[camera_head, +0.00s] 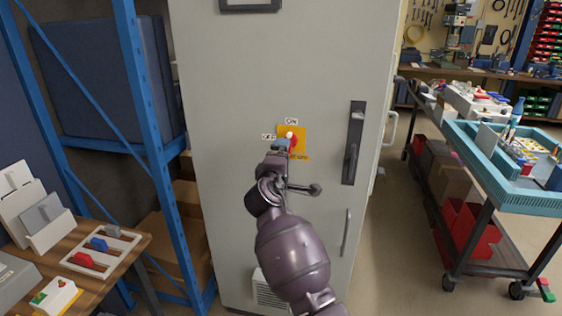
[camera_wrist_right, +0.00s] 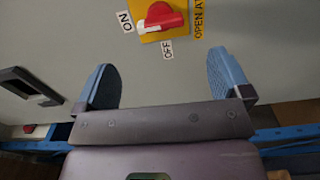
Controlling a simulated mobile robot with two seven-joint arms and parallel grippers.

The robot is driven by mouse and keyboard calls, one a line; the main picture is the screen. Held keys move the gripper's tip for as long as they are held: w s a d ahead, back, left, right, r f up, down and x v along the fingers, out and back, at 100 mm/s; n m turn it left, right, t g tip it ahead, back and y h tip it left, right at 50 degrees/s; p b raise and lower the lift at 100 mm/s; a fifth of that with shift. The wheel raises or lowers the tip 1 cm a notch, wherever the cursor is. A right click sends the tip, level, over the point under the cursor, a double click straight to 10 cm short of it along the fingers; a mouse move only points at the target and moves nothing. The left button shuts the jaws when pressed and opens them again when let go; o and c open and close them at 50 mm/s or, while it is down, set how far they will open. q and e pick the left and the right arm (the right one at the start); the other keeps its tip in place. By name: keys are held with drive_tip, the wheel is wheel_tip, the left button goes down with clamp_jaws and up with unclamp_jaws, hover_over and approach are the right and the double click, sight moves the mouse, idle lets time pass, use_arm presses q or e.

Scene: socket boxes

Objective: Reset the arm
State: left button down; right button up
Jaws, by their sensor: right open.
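A red rotary switch (camera_head: 293,141) with a white tip sits on a yellow plate (camera_head: 299,131) on the grey cabinet door. Labels read ON above it and OFF to its left. In the right wrist view the red knob (camera_wrist_right: 164,16) shows beyond the fingers, its white tip towards the ON label (camera_wrist_right: 125,21). My right gripper (camera_wrist_right: 164,80) is open and empty, its blue fingertips apart from the knob. In the head view the right gripper (camera_head: 281,146) is just in front of the switch and partly overlaps it. My left gripper is not in view.
The grey cabinet (camera_head: 230,90) has a dark door handle (camera_head: 353,143) right of the switch. A blue shelf rack (camera_head: 146,110) and a wooden table (camera_head: 110,262) with small parts stand left. A cart (camera_head: 478,212) with a teal tray (camera_head: 520,196) stands right, with open floor before it.

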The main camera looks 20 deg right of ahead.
idle(0.3)
drive_tip(key=a+r+m+t+y, duration=0.2)
drive_tip(key=a+m+t+y, duration=0.1)
drive_tip(key=a+y, duration=0.1)
drive_tip(key=s+d+f+m+g+y, duration=0.2)
drive_tip(key=s+f, duration=0.9)
drive_tip(key=s, duration=0.2)
drive_tip(key=s+d+f+m+g+y, duration=0.1)
drive_tip(key=s+d+f+m+g, duration=0.1)
drive_tip(key=s+f, duration=0.9)
drive_tip(key=s+d+f+m+g+y, duration=0.2)
drive_tip(key=s+d+f+m, duration=0.1)
drive_tip(key=s+f, duration=0.8)
drive_tip(key=s, duration=0.3)
drive_tip(key=shift+s+f+y, duration=0.3)
drive_tip(key=shift+s, duration=0.05)
